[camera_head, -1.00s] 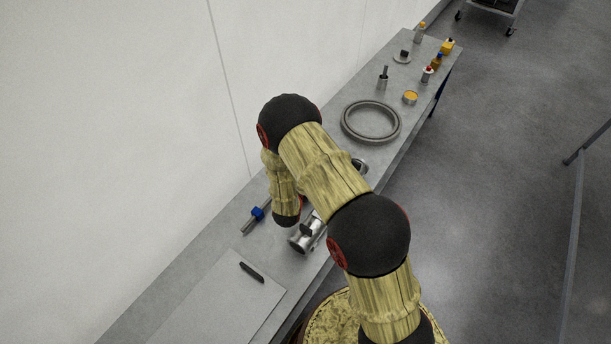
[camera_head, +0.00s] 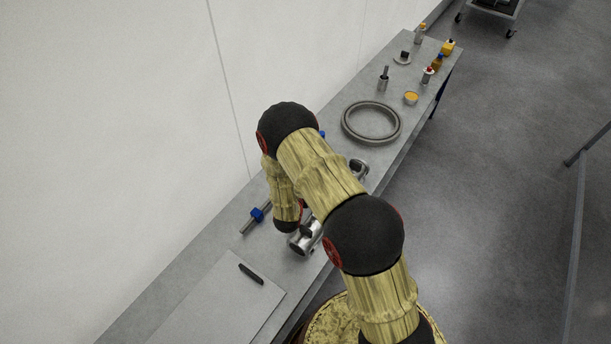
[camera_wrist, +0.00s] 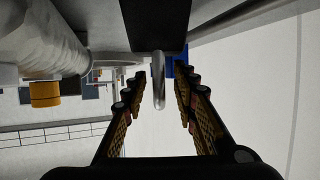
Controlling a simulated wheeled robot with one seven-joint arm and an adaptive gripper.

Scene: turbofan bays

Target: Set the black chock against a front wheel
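In the wrist view my gripper (camera_wrist: 158,85) is open, its two fingers apart on either side of a shiny metal rod or loop (camera_wrist: 158,68). A black block-like shape (camera_wrist: 155,20) is at the top, beyond the fingertips; I cannot tell whether it is the chock. A trolley (camera_head: 497,8) at top right shows small black casters (camera_head: 509,32).
The long grey bench (camera_head: 215,232) runs along the white wall. The floor (camera_head: 490,150) right of the bench is largely open.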

